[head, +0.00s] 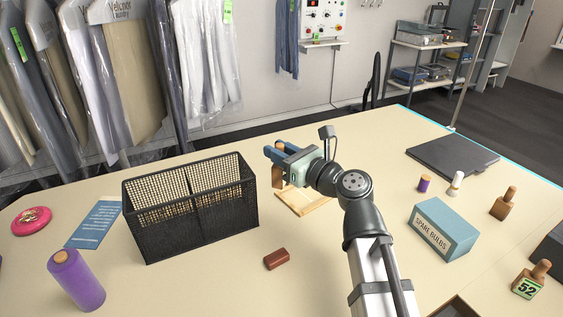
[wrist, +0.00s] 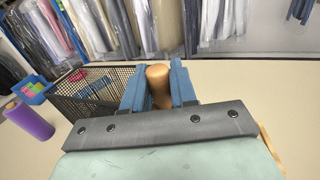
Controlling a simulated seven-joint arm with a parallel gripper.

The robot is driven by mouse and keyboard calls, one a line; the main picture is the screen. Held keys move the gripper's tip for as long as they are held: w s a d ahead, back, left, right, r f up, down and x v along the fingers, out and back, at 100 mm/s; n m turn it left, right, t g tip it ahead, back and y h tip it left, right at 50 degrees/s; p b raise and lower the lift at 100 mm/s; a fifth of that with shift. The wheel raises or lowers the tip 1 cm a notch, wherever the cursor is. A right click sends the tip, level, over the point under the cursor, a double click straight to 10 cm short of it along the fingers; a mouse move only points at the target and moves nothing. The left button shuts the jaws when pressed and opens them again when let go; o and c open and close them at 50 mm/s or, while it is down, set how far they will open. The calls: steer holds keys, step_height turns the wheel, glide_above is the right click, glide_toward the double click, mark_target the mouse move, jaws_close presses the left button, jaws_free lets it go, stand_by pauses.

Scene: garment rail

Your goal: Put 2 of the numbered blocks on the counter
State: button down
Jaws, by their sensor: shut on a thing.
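My gripper (head: 274,152) is shut on the wooden knob of a brown block (head: 278,177), between the mesh basket and a light wooden tray (head: 318,205). The knob (wrist: 158,78) stands between the blue fingers in the wrist view. The block's body is mostly hidden and I see no number on it. I cannot tell whether its base touches anything. A block with a green "52" label (head: 527,287) stands upright at the counter's lower right. Another knobbed brown block (head: 503,205) stands behind it, with no number showing. The beige counter (head: 335,262) lies under everything.
A black mesh basket (head: 195,225) stands left of my gripper. A blue bulb box (head: 443,228) and a dark folded item (head: 452,155) are right. A red-brown bar (head: 277,259) lies in front.

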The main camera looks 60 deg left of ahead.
steer(key=w+d+f+m+t, duration=0.1)
steer(key=w+d+m+t, duration=0.3)
steer(key=w, duration=0.9)
steer(key=w+d+f+m+t, duration=0.15)
steer(key=w+d+t, duration=0.4)
steer(key=w, duration=0.65)
steer(key=w+d+m+t, duration=0.35)
steer(key=w+d, duration=0.25)
steer(key=w, duration=0.7)
steer(key=w+d+m+t+h, duration=0.3)
steer(key=w+d+t+h, duration=0.15)
steer(key=w+d, duration=0.75)
steer(key=w+d+m+t+h, duration=0.25)
steer(key=w+d, duration=0.25)
steer(key=d, duration=0.5)
steer(key=w+d+m+t+h, duration=0.1)
steer(key=w+d+m+h, duration=0.15)
steer(key=w+d, duration=0.45)
steer(key=w+d+m+t+h, duration=0.1)
steer(key=w+d+t+h, duration=0.15)
steer(key=d, duration=0.95)
steer(key=w+d+r+m+h, duration=0.1)
steer(key=w+d+m+h, duration=0.15)
steer(key=d, duration=0.95)
steer(key=w+d+r+m+h, duration=0.15)
steer(key=d+h, duration=0.25)
steer(key=d, duration=0.8)
step_height(320, 180, down, 14)
steer(key=d, duration=0.1)
steer(key=shift+d+r, duration=0.1)
